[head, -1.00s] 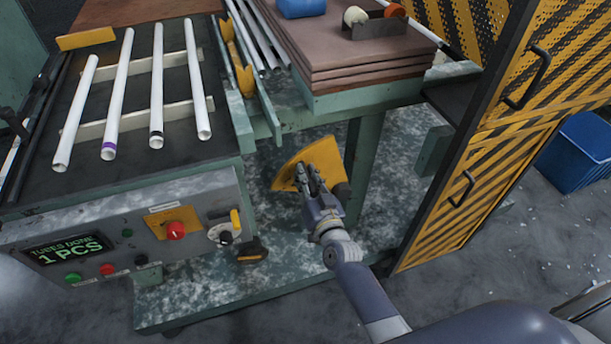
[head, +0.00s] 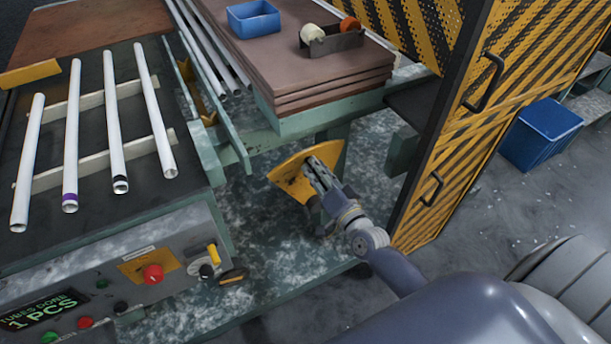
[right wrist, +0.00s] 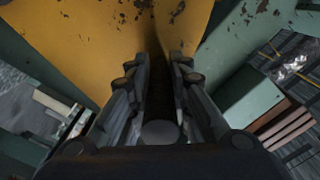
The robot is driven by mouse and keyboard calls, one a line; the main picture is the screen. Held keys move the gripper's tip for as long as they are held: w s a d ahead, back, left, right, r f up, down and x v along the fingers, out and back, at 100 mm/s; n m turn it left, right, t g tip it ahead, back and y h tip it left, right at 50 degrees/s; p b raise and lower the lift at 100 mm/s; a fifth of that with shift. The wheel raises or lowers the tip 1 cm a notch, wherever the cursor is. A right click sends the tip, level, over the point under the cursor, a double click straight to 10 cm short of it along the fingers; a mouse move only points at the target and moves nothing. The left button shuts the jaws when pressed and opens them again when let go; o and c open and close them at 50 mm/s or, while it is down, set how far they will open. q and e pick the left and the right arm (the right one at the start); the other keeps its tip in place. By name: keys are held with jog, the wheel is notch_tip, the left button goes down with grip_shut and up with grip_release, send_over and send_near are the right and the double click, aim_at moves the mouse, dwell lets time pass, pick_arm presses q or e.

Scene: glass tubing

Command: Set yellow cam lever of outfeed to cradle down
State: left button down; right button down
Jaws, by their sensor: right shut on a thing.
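The yellow quarter-round cam plate (head: 292,177) sits on the green frame below the stack of brown boards. My right gripper (head: 318,172) is in front of this plate, its fingers closed. In the right wrist view the fingers (right wrist: 160,85) are shut around a dark round lever handle (right wrist: 160,108), with the yellow plate (right wrist: 85,45) behind it. In the head view the fingers mostly hide the handle. The lever's exact angle is hard to tell. My left gripper is not in view.
Several white tubes (head: 113,120) lie on the rack at left, above a control panel (head: 110,270). Brown boards (head: 290,60) with a blue tray (head: 253,19) are above the plate. A striped yellow door (head: 470,130) stands close on the right. A blue bin (head: 540,135) is beyond it.

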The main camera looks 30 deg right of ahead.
jog(key=shift+d+r, duration=0.1)
jog(key=shift+d, duration=1.05)
jog(key=c, duration=1.5)
grip_release()
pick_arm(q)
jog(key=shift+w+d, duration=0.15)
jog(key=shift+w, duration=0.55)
pick_arm(e)
jog(key=shift+o, duration=0.3)
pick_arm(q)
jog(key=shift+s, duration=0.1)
pick_arm(e)
jog(key=shift+a, duration=0.1)
jog(key=s, duration=1.2)
jog(key=shift+d, duration=0.2)
